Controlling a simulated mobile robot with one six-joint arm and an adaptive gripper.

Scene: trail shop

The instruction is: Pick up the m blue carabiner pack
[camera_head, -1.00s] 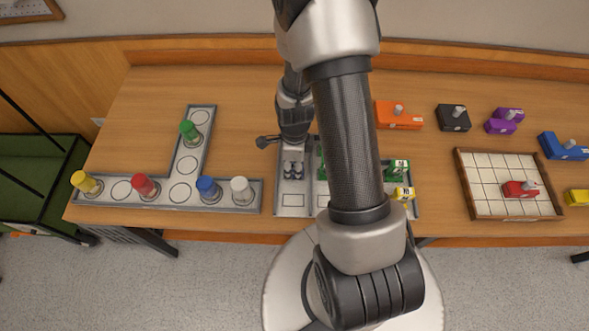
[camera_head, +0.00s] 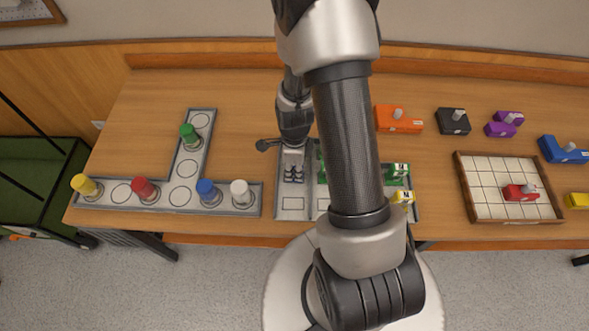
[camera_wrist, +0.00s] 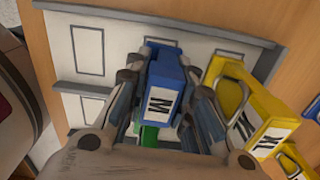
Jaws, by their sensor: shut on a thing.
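The blue carabiner pack (camera_wrist: 160,95) shows in the wrist view, with a white label marked M facing the camera. My gripper (camera_wrist: 157,88) is shut on it, one finger on each side. In the head view my gripper (camera_head: 293,176) is over the left part of the grey sectioned tray (camera_head: 291,213); the blue pack is hard to make out there. A yellow pack (camera_wrist: 262,132) marked XL is just right of my gripper in the wrist view. Something green (camera_wrist: 150,132) shows low between the fingers.
Green packs (camera_head: 397,170) and a yellow pack (camera_head: 403,196) are in the tray's right part, partly behind my arm. A gridded wooden tray (camera_head: 460,178) and several coloured blocks lie right.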

